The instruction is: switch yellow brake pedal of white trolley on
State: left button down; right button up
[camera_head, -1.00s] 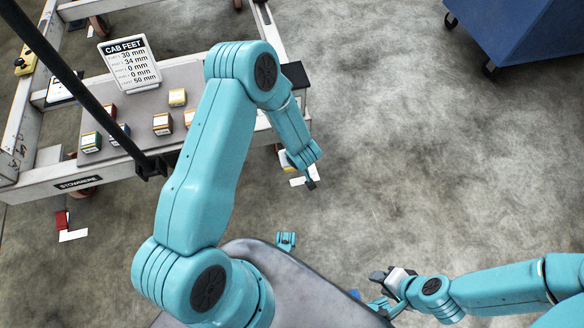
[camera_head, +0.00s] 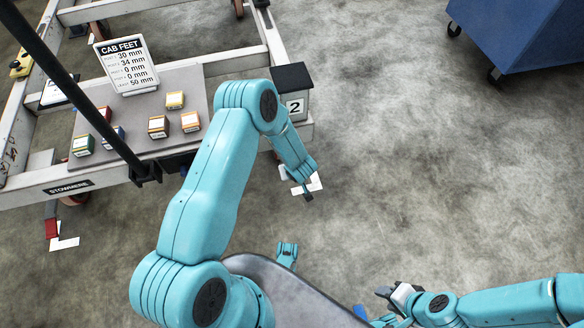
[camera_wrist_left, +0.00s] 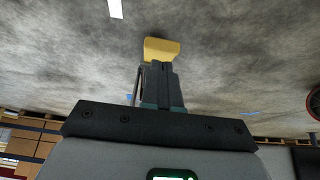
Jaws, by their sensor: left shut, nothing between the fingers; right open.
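The white trolley (camera_head: 30,191) stands at the upper left in the head view. A yellow pedal (camera_wrist_left: 162,49) shows in the left wrist view, just beyond the fingertips of my left gripper (camera_wrist_left: 161,68). That gripper is shut and empty; I cannot tell whether it touches the pedal. In the head view my left gripper (camera_head: 307,193) hangs low beside the trolley's near right corner, and no yellow pedal can be made out there. My right gripper (camera_head: 386,295) is open and empty at the lower right, away from the trolley. A red pedal (camera_head: 51,228) sits at the near left corner.
Colored boxes (camera_head: 158,126) and a CAB FEET sign (camera_head: 127,68) are on the trolley's grey top. A blue cart (camera_head: 520,35) is at the upper right. The floor between is clear.

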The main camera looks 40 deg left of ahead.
pick_arm(q)
jog(key=shift+d+f, duration=0.1)
jog(key=shift+f, duration=0.45)
jog(key=shift+s+d+f, duration=0.1)
jog(key=shift+s, duration=0.05)
jog(key=shift+s+d+f, duration=0.1)
jog(key=shift+f, duration=0.1)
jog(key=shift+s+d+f, duration=0.1)
jog(key=shift+d+f, duration=0.05)
jog(key=shift+f, duration=0.1)
jog(key=f+b, duration=0.1)
jog(key=f, duration=0.2)
jog(key=s+d+f+b, duration=0.1)
jog(key=f, duration=0.1)
jog(key=shift+b, duration=0.35)
jog(key=shift+f, duration=0.1)
dwell(0.6)
